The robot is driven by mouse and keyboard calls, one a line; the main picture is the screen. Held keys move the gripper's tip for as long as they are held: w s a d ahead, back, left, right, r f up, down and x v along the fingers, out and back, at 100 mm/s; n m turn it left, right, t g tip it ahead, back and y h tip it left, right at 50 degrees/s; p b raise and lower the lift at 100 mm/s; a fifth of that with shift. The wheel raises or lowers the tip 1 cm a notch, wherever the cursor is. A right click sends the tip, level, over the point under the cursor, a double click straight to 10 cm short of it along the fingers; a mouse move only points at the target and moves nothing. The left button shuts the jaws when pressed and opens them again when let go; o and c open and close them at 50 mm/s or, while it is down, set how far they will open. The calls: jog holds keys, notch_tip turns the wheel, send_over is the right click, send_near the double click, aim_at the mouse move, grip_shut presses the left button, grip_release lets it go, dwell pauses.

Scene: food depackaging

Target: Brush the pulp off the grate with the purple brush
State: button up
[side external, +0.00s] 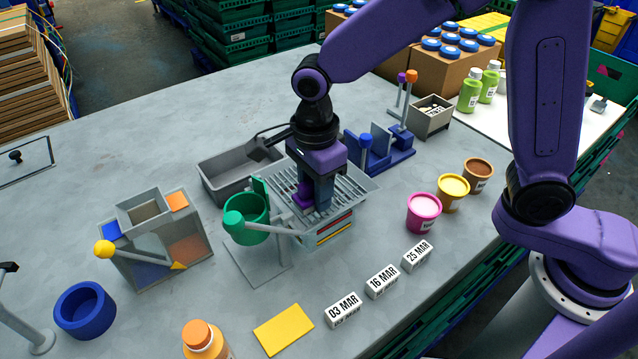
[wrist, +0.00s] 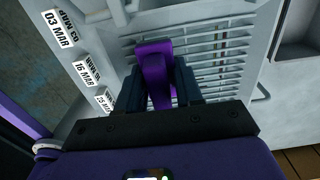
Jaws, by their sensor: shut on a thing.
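The grate (side external: 350,184) is a pale slatted top on a grey box near the middle of the table; its slats also fill the wrist view (wrist: 225,32). My gripper (side external: 316,200) points down over the grate. It is shut on the purple brush (wrist: 154,62), which stands between the two dark fingers. In the side view only a small purple part of the brush (side external: 303,195) shows beside the fingers, low at the slats. I cannot tell whether its bristles touch the grate. I cannot make out any pulp on the slats.
A green cup (side external: 245,222) on a stand is close at the grate's left. A grey bin (side external: 222,181) lies behind it and a blue fixture (side external: 378,152) to the right. Date blocks (side external: 382,281) and open tubs (side external: 423,212) stand in front and right.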

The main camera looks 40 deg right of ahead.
jog(key=shift+a, duration=0.4)
jog(key=shift+r, duration=4.15)
